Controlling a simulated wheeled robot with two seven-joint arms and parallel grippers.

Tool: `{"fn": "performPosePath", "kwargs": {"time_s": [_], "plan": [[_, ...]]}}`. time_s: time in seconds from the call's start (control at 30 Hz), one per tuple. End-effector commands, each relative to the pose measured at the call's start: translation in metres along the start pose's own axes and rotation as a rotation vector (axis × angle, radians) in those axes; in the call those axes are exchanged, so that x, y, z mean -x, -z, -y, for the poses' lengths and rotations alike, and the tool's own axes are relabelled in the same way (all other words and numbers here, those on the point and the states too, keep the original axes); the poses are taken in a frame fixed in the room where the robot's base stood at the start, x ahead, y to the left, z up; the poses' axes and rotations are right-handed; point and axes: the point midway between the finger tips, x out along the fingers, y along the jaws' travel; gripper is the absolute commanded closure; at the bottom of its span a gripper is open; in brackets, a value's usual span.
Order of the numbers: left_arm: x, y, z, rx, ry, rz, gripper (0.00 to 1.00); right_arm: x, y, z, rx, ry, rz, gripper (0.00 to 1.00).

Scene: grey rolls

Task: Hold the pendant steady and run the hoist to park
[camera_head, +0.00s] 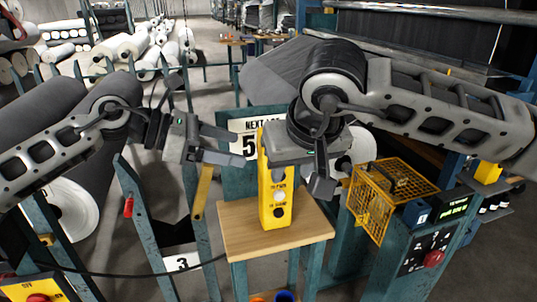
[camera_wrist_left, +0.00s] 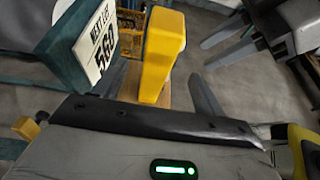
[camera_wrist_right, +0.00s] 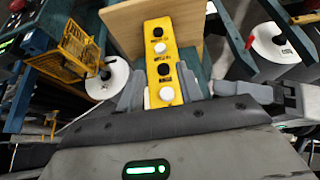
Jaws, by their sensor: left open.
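The pendant (camera_head: 268,200) is a yellow upright box with black and white buttons, standing on a small wooden top (camera_head: 240,245). Its labelled button face shows in the right wrist view (camera_wrist_right: 160,50). My left gripper (camera_head: 228,145) is open and empty, left of the pendant and apart from it. My right gripper (camera_head: 304,168) is in front of the pendant's upper part, its fingers spread. In the right wrist view its fingertips flank the pendant's near end. The left wrist view shows a gap between these fingers (camera_wrist_left: 228,48) and the pendant (camera_wrist_left: 163,50). I cannot identify the hoist.
A number sign (camera_head: 243,138) stands behind the pendant. A yellow mesh cage (camera_head: 375,210) and a control box with a red knob (camera_head: 433,258) are to the right. Large grey rolls (camera_head: 40,125) lie on teal stands at the left. A cable crosses the lower left.

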Motion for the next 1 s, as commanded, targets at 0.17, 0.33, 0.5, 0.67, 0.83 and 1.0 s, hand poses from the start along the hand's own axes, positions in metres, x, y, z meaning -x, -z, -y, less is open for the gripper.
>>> {"fn": "performPosePath", "kwargs": {"time_s": [0.17, 0.33, 0.5, 0.67, 0.83, 1.0], "plan": [[-0.038, -0.001, 0.0, 0.0, 0.003, 0.002, 0.29, 0.0, 0.0, 0.0, 0.0, 0.0, 0.0, 0.64], [-0.069, -0.001, 0.0, 0.0, 0.001, 0.001, 0.29, 0.0, 0.0, 0.0, 0.0, 0.0, 0.0, 0.64], [-0.091, -0.001, 0.0, 0.002, 0.0, 0.002, 0.29, 0.0, 0.0, 0.0, 0.0, 0.0, 0.0, 0.64], [-0.1, -0.001, -0.001, 0.001, -0.001, 0.002, 0.29, 0.0, 0.0, 0.0, 0.0, 0.0, 0.0, 0.64], [-0.102, -0.001, -0.001, 0.001, -0.002, 0.001, 0.29, 0.0, 0.0, 0.0, 0.0, 0.0, 0.0, 0.64], [-0.101, -0.001, 0.0, 0.001, -0.001, 0.002, 0.4, 0.0, 0.0, 0.0, 0.0, 0.0, 0.0, 0.64]]}}
